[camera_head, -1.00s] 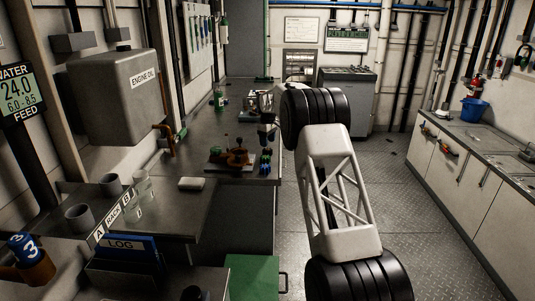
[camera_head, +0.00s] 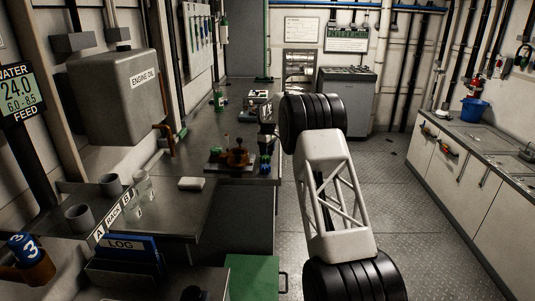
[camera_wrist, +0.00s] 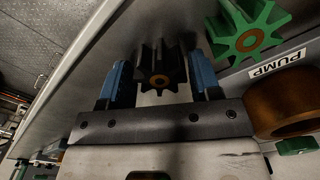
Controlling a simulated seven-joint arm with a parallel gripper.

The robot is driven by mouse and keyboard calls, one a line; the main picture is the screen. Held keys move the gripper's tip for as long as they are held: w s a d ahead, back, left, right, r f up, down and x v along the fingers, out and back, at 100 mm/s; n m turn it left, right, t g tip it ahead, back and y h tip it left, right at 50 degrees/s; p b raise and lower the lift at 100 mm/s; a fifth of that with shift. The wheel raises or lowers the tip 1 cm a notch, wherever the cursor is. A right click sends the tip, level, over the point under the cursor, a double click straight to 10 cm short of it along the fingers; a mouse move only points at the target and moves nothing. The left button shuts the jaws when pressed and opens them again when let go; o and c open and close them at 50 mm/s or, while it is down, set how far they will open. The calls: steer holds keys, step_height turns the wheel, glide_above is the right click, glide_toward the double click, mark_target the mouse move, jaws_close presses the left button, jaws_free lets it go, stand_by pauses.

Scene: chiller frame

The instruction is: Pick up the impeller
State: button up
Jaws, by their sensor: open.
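A black toothed impeller (camera_wrist: 160,60) with an orange-brown hub lies between my gripper's two blue fingers in the wrist view. My gripper (camera_wrist: 156,66) is open, with one finger on each side of it. Whether either finger touches it I cannot tell. A green impeller (camera_wrist: 248,30) with a brown hub lies to the right, near a label reading PUMP (camera_wrist: 277,63).
A brown round part (camera_wrist: 285,105) is close to my gripper's right. A brown pump-like unit (camera_head: 237,157) stands on the bench (camera_head: 225,122), with a white block (camera_head: 191,184) nearer. Open floor lies right of the bench.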

stand_by(0.5)
steer(key=c, duration=0.6)
steer(key=shift+r, duration=0.1)
steer(key=shift+r, duration=1.6)
steer(key=shift+s+r, duration=0.1)
steer(key=shift+s, duration=0.05)
steer(key=shift+s+d+r, duration=0.25)
steer(key=shift+s+d, duration=0.3)
steer(key=shift+s, duration=2)
steer(key=shift+s+d+r, duration=0.2)
steer(key=shift+s+d, duration=0.3)
steer(key=shift+s, duration=2.1)
steer(key=shift+s+d+r, duration=0.25)
steer(key=shift+s+d, duration=0.3)
steer(key=shift+s, duration=2)
steer(key=shift+w+a, duration=0.1)
